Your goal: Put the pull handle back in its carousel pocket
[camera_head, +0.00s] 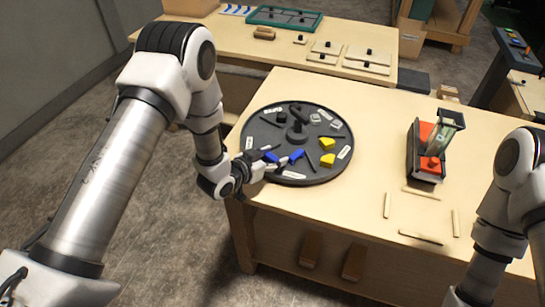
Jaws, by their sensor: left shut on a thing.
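A round dark grey carousel (318,175) lies on the wooden table, with a central post and knob (297,125), white labels and several small parts around it. My left gripper (271,158) is over the carousel's front-left part, its fingers shut on a blue piece (271,156), which I take for the pull handle. Another blue piece (294,156) shows just right of the fingertips. Whether the held piece touches the carousel or sits in a pocket, I cannot tell. Yellow pieces (327,151) lie on the carousel's right side. My right arm is at the right edge; its gripper is out of view.
A red and black device (429,160) with a clear upright part stands right of the carousel. Thin wooden strips (420,237) lie in front of it. The table between carousel and device is clear. A second table (235,45) behind holds a green tray (285,17) and plates.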

